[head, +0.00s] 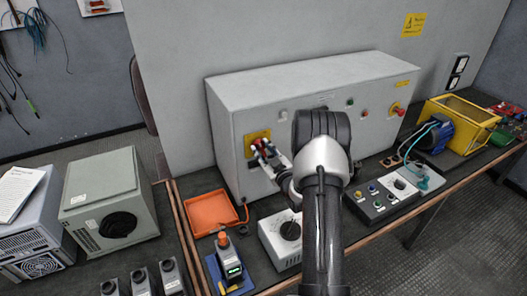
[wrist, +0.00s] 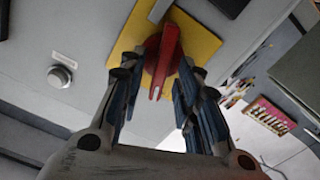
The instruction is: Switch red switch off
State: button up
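The red switch (wrist: 161,62) is a rotary handle on a yellow plate (wrist: 199,40) on the front of a grey cabinet. In the wrist view it lies between the two blue-padded fingers of my gripper (wrist: 157,85). The fingers are spread, one on each side of the handle. I cannot tell whether a fingertip touches it. In the head view my gripper (head: 262,150) is at the yellow plate (head: 254,136) on the left part of the cabinet front, and the fingers hide most of the switch.
The grey cabinet (head: 300,85) stands on a dark bench. On its right side is a red button (head: 397,109). An orange tray (head: 210,212), a white dial box (head: 268,236) and a button box (head: 380,205) lie below. A yellow crate (head: 473,108) is at the right.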

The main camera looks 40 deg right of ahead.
grip_shut()
dwell(0.4)
jog(key=n+b, duration=0.1)
jog(key=b, duration=0.1)
jog(key=n+b, duration=0.2)
jog(key=b, duration=0.1)
jog(key=shift+a+f, duration=0.1)
jog(key=shift+f, duration=0.2)
jog(key=n+b, duration=0.2)
jog(key=b, duration=0.1)
jog(key=shift+r, duration=0.15)
grip_release()
